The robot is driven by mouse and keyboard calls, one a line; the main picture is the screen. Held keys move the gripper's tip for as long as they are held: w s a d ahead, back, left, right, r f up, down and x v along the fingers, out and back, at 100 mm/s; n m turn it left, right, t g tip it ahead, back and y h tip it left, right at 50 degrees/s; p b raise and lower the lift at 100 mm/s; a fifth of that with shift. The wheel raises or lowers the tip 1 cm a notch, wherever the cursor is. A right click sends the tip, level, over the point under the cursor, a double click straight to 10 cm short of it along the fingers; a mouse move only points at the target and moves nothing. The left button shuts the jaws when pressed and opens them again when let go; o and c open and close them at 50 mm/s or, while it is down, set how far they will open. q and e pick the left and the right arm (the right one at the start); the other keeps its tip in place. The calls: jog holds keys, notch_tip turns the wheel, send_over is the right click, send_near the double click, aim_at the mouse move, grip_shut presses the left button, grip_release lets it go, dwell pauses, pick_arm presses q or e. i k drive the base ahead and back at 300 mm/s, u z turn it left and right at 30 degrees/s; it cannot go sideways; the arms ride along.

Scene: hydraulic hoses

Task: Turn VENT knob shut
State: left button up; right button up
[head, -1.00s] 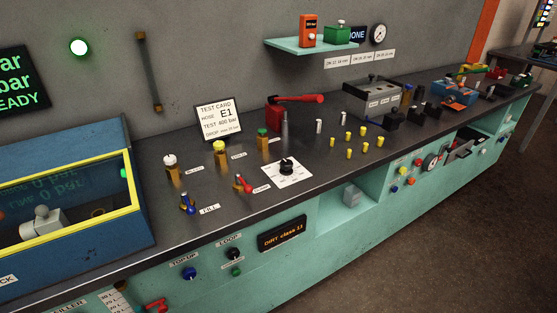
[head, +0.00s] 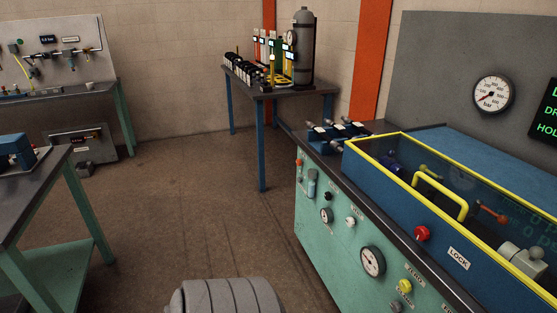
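None of the knobs can be read for certain as VENT; the small labels on the teal front panel (head: 318,240) are too small to make out. That panel carries a white knob (head: 350,221), a small black knob (head: 327,196), a yellow knob (head: 405,286) and a grey knob (head: 396,305) at the lower edge. A red knob (head: 421,233) sits on the front of the blue test box beside a label reading LOCK. Neither of my grippers shows in the head view.
The blue box (head: 400,203) has a clear yellow-framed lid with a yellow handle (head: 441,197). Gauges (head: 372,261) are on the panel, and a wall gauge (head: 492,94) hangs above. A back table (head: 312,89) holds a grey cylinder (head: 304,48). Brown floor (head: 195,200) is open between the benches.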

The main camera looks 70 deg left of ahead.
aim_at(350, 222)
jog(key=u, duration=1.6)
jog(key=i, duration=1)
jog(key=z, duration=0.2)
